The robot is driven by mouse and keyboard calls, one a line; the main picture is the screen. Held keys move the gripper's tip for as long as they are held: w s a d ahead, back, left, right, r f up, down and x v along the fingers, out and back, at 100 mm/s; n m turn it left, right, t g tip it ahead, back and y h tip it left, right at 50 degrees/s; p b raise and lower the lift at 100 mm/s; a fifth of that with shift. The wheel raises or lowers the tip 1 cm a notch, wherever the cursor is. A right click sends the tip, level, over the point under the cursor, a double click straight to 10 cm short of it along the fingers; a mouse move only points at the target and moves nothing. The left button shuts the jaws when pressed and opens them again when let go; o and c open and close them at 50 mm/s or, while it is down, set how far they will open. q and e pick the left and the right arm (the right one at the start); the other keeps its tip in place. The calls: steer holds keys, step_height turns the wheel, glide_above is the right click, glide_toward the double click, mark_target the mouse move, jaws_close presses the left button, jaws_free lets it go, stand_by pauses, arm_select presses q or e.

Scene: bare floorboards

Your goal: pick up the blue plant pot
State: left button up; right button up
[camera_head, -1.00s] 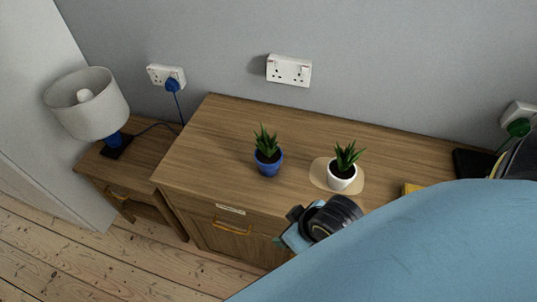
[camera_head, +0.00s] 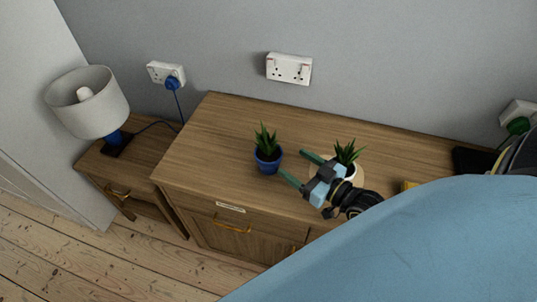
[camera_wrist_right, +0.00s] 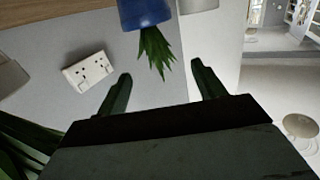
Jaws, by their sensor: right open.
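The blue plant pot (camera_head: 268,164) holds a spiky green plant and stands upright on the wooden cabinet top. My right gripper (camera_head: 297,168) is open, just to the right of the blue pot, with its green fingers pointing toward it and nothing between them. In the right wrist view the blue pot (camera_wrist_right: 146,13) appears upside down at the top edge, beyond the two spread fingers (camera_wrist_right: 160,88), partly cut off. My left gripper is not in view.
A white pot with a plant (camera_head: 347,158) stands close behind my right gripper, partly hidden by it. A lamp (camera_head: 88,102) stands on the lower side table at left. Left of the blue pot, the cabinet top (camera_head: 210,140) is clear.

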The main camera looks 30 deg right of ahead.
glide_toward(262, 133)
steer(key=shift+t, duration=0.4)
steer(key=w, duration=0.1)
steer(key=w+f, duration=0.1)
steer(key=w, duration=0.1)
steer(key=w+f, duration=0.1)
steer(key=shift+w+a, duration=0.2)
steer(key=shift+w, duration=0.05)
steer(key=shift+r+x, duration=0.1)
steer(key=shift+x, duration=1.25)
steer(key=shift+r+x, duration=0.15)
steer(key=shift+x, duration=1.25)
steer(key=shift+a+r, duration=0.1)
jaws_close()
